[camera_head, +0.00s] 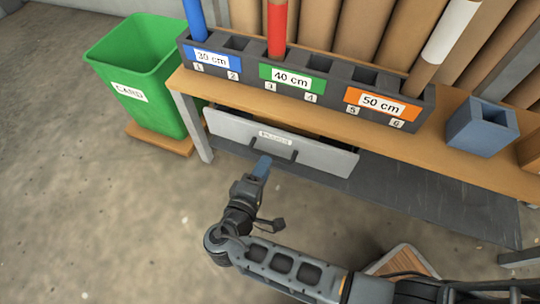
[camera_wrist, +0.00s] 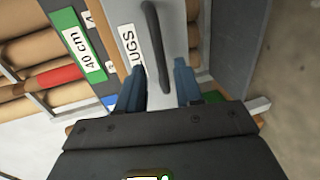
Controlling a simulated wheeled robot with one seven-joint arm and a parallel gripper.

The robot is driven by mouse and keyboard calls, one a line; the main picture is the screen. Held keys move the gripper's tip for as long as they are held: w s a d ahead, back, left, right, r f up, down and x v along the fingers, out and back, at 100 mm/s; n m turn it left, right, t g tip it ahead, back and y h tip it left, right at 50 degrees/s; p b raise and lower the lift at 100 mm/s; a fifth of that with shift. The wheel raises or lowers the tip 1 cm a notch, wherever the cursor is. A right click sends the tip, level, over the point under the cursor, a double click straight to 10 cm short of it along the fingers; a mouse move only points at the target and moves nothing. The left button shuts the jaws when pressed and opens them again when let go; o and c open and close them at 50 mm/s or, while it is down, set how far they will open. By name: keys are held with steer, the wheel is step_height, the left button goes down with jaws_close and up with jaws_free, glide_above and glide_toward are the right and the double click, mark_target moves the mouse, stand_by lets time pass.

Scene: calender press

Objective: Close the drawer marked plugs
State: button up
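The drawer (camera_head: 325,155) has a light grey front with a white label (camera_head: 275,138) and a dark bar handle (camera_head: 273,149). It hangs under the wooden bench top and is pulled out, with a dark gap behind its front. In the wrist view the label (camera_wrist: 130,48) shows "UGS", its start hidden by a finger. My gripper (camera_head: 263,167) is just in front of the handle, below the label. In the wrist view my gripper (camera_wrist: 159,86) has its two blue fingers apart. The handle (camera_wrist: 154,45) shows between them, and I cannot tell whether they touch it.
The bench top (camera_head: 190,83) carries a dark rack (camera_head: 330,90) of numbered slots holding tubes, and a blue-grey box (camera_head: 480,128). A green bin (camera_head: 150,65) stands at the left on a wooden board. A dark lower shelf (camera_head: 420,200) lies under the bench. The concrete floor at left is clear.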

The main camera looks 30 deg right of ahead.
mark_target(270, 155)
steer(key=shift+b+x, duration=0.6)
steer(key=shift+x, duration=2.05)
steer(key=shift+c, duration=0.3)
jaws_close()
